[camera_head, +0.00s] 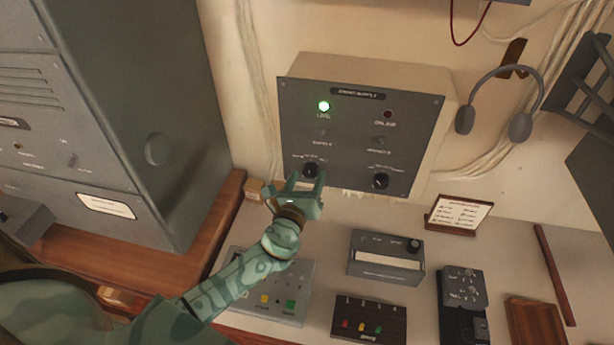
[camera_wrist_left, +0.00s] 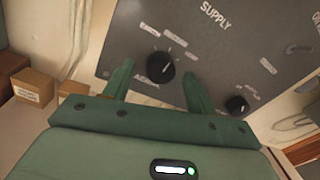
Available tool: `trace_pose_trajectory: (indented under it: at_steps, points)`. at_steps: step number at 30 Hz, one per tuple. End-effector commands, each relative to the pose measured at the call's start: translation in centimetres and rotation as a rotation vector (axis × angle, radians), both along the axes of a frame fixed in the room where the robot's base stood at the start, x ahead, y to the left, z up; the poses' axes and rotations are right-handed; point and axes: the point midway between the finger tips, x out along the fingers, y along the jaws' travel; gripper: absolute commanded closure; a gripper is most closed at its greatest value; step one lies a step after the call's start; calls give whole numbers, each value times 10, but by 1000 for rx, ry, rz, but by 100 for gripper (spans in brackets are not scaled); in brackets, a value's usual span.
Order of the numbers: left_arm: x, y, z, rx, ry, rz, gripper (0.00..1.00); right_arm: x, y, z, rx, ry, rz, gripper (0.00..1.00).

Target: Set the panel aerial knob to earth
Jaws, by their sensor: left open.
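The grey wall panel (camera_head: 350,130) hangs above the desk with a lit green lamp (camera_head: 323,106) and a dark red lamp (camera_head: 387,114). A black knob (camera_head: 310,170) sits at its lower left. In the left wrist view this knob (camera_wrist_left: 161,66) has a label below it that seems to read aerial, and its white pointer mark aims up and right. A second black knob (camera_head: 380,181) sits at lower right and also shows in the wrist view (camera_wrist_left: 237,105). My left gripper (camera_head: 306,180) is open just below the left knob, its fingers either side of it, apparently not touching. My right gripper is not in view.
A tall grey cabinet (camera_head: 120,100) stands at left. On the desk are a grey box with a knob (camera_head: 387,257), a dark button box (camera_head: 369,320), a handset unit (camera_head: 462,300) and a small sign (camera_head: 458,215). Headphones (camera_head: 505,90) hang at right.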

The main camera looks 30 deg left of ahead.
Motion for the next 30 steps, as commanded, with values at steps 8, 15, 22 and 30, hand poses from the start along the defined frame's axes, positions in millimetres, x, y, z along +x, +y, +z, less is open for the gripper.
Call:
trace_pose_trajectory:
  at_steps: [8, 15, 22, 30]
  points:
    - [8, 1, 0, -1, 0, 0, 43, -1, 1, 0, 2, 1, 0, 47]
    - [8, 1, 0, -1, 0, 0, 80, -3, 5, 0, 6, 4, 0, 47]
    - [8, 1, 0, -5, -1, 0, 88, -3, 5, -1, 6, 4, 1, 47]
    - [8, 1, -3, -88, -21, 0, 88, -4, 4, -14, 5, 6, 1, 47]
